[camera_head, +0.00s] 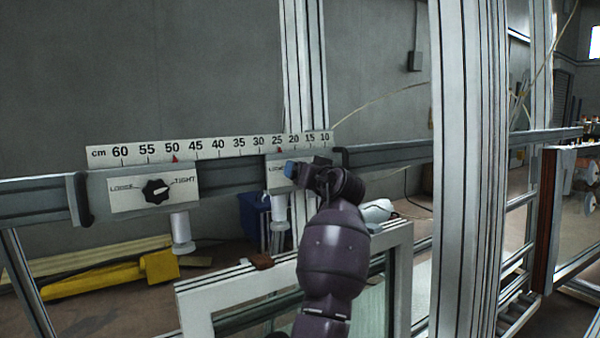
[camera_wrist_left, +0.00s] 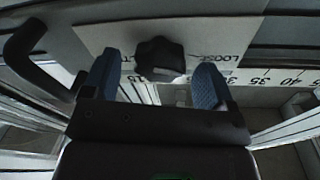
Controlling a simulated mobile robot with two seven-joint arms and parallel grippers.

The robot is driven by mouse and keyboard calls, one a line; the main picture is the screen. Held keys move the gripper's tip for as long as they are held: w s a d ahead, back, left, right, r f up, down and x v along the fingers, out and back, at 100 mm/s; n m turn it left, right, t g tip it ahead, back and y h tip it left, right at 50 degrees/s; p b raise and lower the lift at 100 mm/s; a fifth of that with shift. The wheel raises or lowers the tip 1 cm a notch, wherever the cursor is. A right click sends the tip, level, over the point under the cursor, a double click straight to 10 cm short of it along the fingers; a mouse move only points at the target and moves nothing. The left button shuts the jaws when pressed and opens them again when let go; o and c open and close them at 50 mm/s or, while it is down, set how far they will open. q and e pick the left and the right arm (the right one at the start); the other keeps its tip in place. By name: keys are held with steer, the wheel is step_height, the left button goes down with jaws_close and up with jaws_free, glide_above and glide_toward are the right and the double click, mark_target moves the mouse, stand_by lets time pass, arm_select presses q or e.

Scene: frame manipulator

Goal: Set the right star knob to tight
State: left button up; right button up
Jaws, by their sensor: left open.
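The right star knob (camera_wrist_left: 160,58) is a black lobed knob on a white label plate (camera_wrist_left: 100,35), seen upside down in the left wrist view. LOOSE is printed to its right there; the lettering at its left is mostly hidden by a finger. My left gripper (camera_wrist_left: 158,72) is open, with one blue-padded finger on each side of the knob and gaps showing between. I cannot tell the knob's setting. In the head view my left gripper (camera_head: 302,169) covers the knob, and only part of the right plate (camera_head: 274,170) shows. My right gripper is not in view.
A second star knob (camera_head: 156,191) sits on the left carriage between LOOSE and TIGHT. A ruler strip (camera_head: 210,148) runs above the horizontal rail (camera_head: 390,152). A black handle (camera_wrist_left: 25,45) stands beside the right plate. A thick upright post (camera_head: 468,180) rises right of my arm.

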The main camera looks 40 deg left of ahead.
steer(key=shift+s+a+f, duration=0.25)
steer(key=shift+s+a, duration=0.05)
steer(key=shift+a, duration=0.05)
